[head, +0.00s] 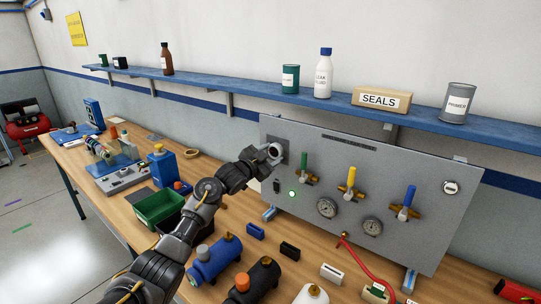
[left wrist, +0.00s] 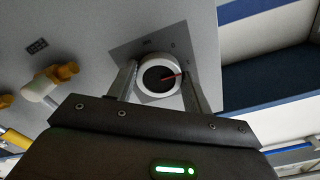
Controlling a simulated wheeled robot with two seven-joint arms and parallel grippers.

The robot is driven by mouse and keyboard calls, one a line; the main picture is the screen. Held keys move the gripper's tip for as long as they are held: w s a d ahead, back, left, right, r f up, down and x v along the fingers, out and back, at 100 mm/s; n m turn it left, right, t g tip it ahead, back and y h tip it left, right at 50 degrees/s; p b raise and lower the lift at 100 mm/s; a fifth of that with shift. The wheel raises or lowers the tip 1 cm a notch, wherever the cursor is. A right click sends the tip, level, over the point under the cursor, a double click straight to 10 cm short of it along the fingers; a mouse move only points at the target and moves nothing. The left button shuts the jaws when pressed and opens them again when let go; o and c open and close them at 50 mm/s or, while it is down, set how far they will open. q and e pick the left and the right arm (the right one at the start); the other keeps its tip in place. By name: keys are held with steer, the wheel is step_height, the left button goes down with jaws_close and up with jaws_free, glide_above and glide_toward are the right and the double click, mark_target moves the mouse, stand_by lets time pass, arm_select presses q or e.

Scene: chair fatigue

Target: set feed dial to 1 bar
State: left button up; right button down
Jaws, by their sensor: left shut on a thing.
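The feed dial (head: 276,151) is a round white-rimmed knob at the upper left of the grey panel (head: 330,165). In the left wrist view the dial (left wrist: 160,78) has a dark face and a red pointer, which points right and slightly up in that picture. My left gripper (head: 266,158) reaches the panel from the left and is shut on the dial. In the left wrist view its two fingers (left wrist: 158,88) lie on either side of the rim. The scale marks around the dial are too small to read. My right gripper is not in view.
A red hose (head: 362,262) runs below. The workbench carries a green bin (head: 160,207) and several cylinders. A blue shelf (head: 230,87) hangs above.

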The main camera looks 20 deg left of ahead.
arm_select(q)
steer(key=o, duration=1)
steer(key=shift+d, duration=0.1)
steer(key=shift+s+a, duration=0.2)
steer(key=shift+s, duration=0.15)
steer(key=b+v, duration=0.3)
steer(key=v, duration=0.7)
steer(key=shift+d, duration=0.1)
